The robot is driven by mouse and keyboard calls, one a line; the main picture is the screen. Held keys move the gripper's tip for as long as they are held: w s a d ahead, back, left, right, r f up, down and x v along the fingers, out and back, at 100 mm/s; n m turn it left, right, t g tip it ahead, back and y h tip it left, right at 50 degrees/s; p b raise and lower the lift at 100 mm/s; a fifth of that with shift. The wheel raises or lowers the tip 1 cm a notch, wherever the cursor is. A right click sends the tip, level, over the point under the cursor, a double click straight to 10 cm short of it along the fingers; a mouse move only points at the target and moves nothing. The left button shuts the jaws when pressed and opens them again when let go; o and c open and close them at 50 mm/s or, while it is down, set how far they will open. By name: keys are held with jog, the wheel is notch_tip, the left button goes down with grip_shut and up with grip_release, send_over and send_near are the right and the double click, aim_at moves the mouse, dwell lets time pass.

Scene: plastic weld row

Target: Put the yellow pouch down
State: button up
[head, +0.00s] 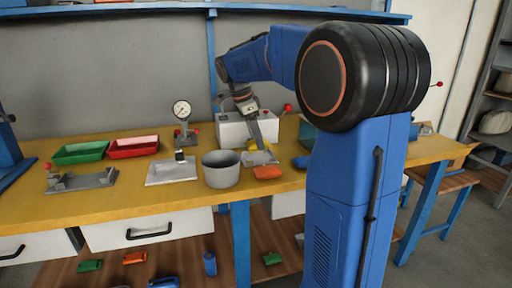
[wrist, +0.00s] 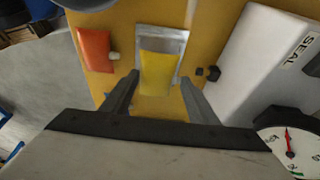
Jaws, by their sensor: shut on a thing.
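The yellow pouch (wrist: 158,75) is between my fingertips in the wrist view, over the near part of a grey metal plate (wrist: 147,32). My gripper (wrist: 160,88) is shut on it. In the head view my gripper (head: 262,148) is low over the same plate (head: 254,159), in front of the white box. Only a little yellow shows beside my gripper there. I cannot tell whether the pouch touches the plate.
An orange pouch (head: 267,173) lies close by on the yellow bench (head: 120,203). A grey pot (head: 221,170) stands left of the plate. The white box (wrist: 262,65) marked SEAL and a dial gauge (head: 181,110) are near. Green (head: 80,153) and red (head: 133,147) trays sit farther left.

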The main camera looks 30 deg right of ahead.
jog(key=shift+f, duration=1.65)
jog(key=o, duration=1)
jog(key=shift+f, duration=0.1)
jog(key=v, duration=1.2)
jog(key=shift+s, duration=0.15)
